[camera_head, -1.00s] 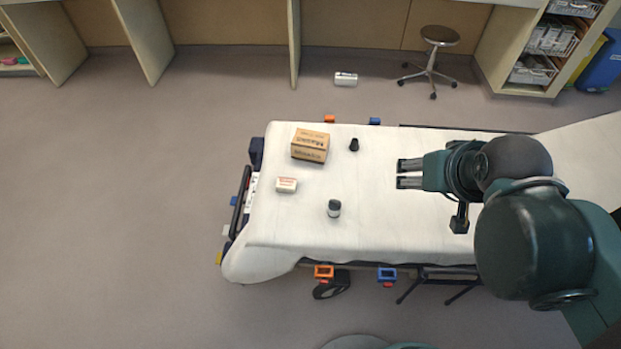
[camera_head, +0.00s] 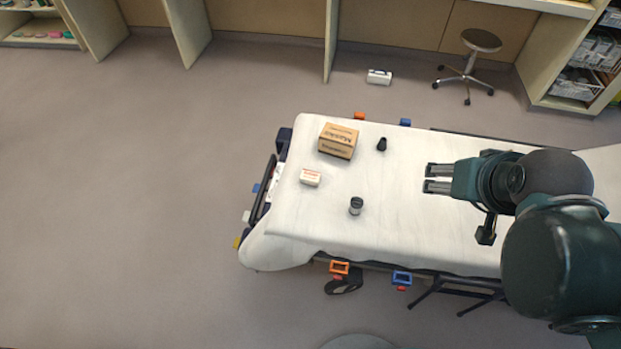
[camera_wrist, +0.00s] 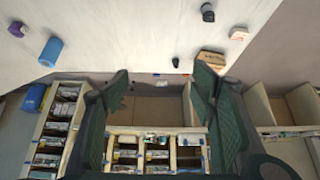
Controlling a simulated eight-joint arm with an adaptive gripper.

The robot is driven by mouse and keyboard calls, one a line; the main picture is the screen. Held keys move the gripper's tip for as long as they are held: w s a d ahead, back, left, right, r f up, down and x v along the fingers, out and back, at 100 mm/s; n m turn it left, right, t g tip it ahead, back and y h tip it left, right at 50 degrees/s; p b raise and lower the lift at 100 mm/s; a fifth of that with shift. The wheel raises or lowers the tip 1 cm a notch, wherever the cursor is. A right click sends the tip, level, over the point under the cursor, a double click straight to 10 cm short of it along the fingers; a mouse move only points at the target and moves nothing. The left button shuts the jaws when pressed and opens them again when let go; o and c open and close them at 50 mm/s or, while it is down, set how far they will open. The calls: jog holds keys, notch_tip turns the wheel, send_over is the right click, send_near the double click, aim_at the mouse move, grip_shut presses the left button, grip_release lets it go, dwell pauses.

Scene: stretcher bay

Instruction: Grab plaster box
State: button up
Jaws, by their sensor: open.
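A small white box with red print, likely the plaster box (camera_head: 310,177), lies on the white-covered stretcher near its left end. It also shows small at the upper right of the wrist view (camera_wrist: 238,34). My gripper (camera_head: 427,178) is open and empty above the stretcher, clearly to the right of the white box and apart from it. In the wrist view my gripper (camera_wrist: 160,76) shows its two fingers spread, with nothing between them.
A brown cardboard box (camera_head: 338,141) sits just behind the white box. A small black object (camera_head: 381,144) and a dark-lidded jar (camera_head: 356,206) stand nearby. In the wrist view a blue roll (camera_wrist: 50,51) lies on the stretcher at the left. The sheet between gripper and white box is mostly clear.

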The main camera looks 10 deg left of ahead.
jog(key=shift+c, duration=1.1)
jog(key=shift+w, duration=0.1)
jog(key=w+a+f+n+g, duration=0.1)
jog(key=w+a+f+n, duration=0.2)
jog(key=w+a, duration=0.3)
jog(key=w+a+f+n+g+b, duration=0.1)
jog(key=w+a+f+n+g, duration=0.15)
jog(key=w+a, duration=0.3)
jog(key=w+a+f+n+g, duration=0.1)
jog(key=w+a+f+n, duration=0.25)
jog(key=w+a, duration=0.2)
jog(key=w+a+f+n+g, duration=0.1)
jog(key=w+a+f+n, duration=0.1)
jog(key=a+f, duration=0.4)
jog(key=w+a+f+n+b, duration=0.1)
jog(key=w+a+f+n, duration=0.1)
jog(key=a+f, duration=0.4)
jog(key=w+a+f+n+g, duration=0.1)
jog(key=w+a+f+n, duration=0.2)
jog(key=a+f, duration=0.3)
notch_tip(320, 180, down, 3)
jog(key=shift+f+n+g, duration=0.1)
jog(key=shift+n+g, duration=0.25)
jog(key=shift+n, duration=0.05)
jog(key=shift+s+a+f, duration=0.1)
jog(key=shift+a+f, duration=0.15)
jog(key=shift+f, duration=0.05)
